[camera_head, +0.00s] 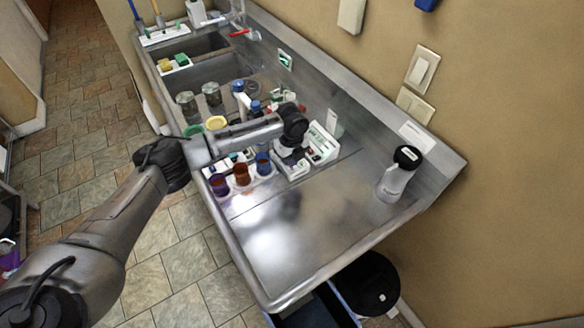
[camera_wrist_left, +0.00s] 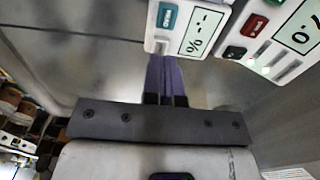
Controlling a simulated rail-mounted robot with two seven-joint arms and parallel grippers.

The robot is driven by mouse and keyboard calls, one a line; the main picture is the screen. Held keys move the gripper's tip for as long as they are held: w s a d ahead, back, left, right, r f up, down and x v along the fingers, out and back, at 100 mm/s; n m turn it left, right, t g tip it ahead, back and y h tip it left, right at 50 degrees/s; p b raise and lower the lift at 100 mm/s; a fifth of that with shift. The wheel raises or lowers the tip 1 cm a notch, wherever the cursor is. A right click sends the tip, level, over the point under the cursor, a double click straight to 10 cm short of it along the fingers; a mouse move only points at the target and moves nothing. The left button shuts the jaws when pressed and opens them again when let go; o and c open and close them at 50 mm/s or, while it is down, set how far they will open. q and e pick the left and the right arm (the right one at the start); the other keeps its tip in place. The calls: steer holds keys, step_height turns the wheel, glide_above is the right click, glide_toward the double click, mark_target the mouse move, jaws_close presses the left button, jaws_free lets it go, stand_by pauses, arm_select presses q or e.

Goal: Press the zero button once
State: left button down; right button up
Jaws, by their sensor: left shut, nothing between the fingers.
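My left gripper (camera_head: 287,156) is over the small white devices on the steel counter. In the left wrist view its two fingers (camera_wrist_left: 165,62) are shut together and empty. Their tips are at the lower edge of a white device (camera_wrist_left: 156,44) with a teal button (camera_wrist_left: 167,17) and a display. A second white device (camera_wrist_left: 282,72) to its right has a red button (camera_wrist_left: 254,26), a dark button (camera_wrist_left: 234,52) and a display. The button labels are too small to read, so I cannot tell which is zero. Contact is unclear. My right gripper is not in view.
Several coloured cups (camera_head: 242,176) stand left of the devices, with glass jars (camera_head: 211,94) behind. A white bottle with a black top (camera_head: 399,175) stands at the right. The counter's front part (camera_head: 290,235) is clear. A wall backs the counter.

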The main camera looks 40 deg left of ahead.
arm_select(q)
steer(key=shift+f, duration=0.5)
steer(key=shift+f+b, duration=0.6)
steer(key=shift+f, duration=0.3)
stand_by(0.4)
step_height(320, 180, up, 3)
steer(key=p, duration=0.2)
steer(key=shift+f+p, duration=0.1)
steer(key=shift+p, duration=0.3)
steer(key=shift+r+p, duration=1.65)
